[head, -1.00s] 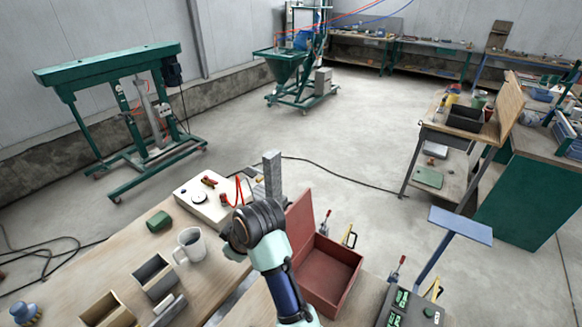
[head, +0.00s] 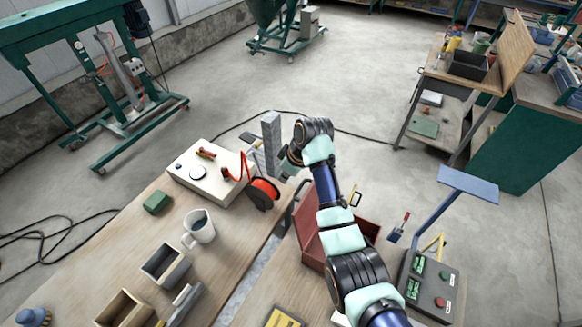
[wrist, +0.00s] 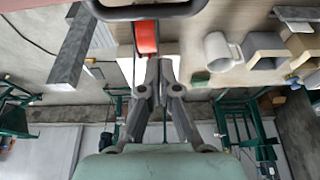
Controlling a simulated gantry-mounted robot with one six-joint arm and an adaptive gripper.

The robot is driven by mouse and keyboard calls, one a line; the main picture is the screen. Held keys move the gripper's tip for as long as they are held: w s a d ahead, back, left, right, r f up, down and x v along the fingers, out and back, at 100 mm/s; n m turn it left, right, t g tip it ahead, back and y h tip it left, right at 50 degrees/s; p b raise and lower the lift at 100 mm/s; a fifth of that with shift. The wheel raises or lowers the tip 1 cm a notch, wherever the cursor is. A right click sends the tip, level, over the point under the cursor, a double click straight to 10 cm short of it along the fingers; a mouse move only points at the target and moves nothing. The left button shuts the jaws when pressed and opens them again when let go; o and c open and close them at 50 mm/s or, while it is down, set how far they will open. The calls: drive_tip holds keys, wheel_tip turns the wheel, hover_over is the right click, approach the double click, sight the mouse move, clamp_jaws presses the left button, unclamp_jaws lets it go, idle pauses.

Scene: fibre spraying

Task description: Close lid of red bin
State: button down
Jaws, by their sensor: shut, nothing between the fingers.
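The red bin (head: 368,229) stands at the front of the workbench in the head view, partly hidden behind my arm. Its red lid (head: 307,228) is raised, standing up along the bin's left side. A dark handle (head: 284,207) sticks out from the lid's left face; what looks like the same handle (wrist: 145,12) crosses the top of the wrist view. My gripper (head: 284,166) is above and beyond the lid in the head view. In the wrist view my gripper (wrist: 158,62) has its fingers together and empty, just below the handle; whether they touch it is unclear.
A grey square post (head: 271,145) stands close to my gripper. An orange cable reel (head: 263,193), a white control box (head: 211,172) and a white mug (head: 199,228) are on the left bench. A button panel (head: 432,286) is right of the bin.

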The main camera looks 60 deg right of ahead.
sight(308, 205)
drive_tip(key=shift+s+a+f+p, duration=0.1)
drive_tip(key=shift+s+f+p, duration=0.3)
drive_tip(key=shift+s, duration=0.45)
drive_tip(key=shift+s+a+f+p, duration=0.1)
drive_tip(key=shift+s+f+p, duration=0.3)
drive_tip(key=shift+s, duration=0.45)
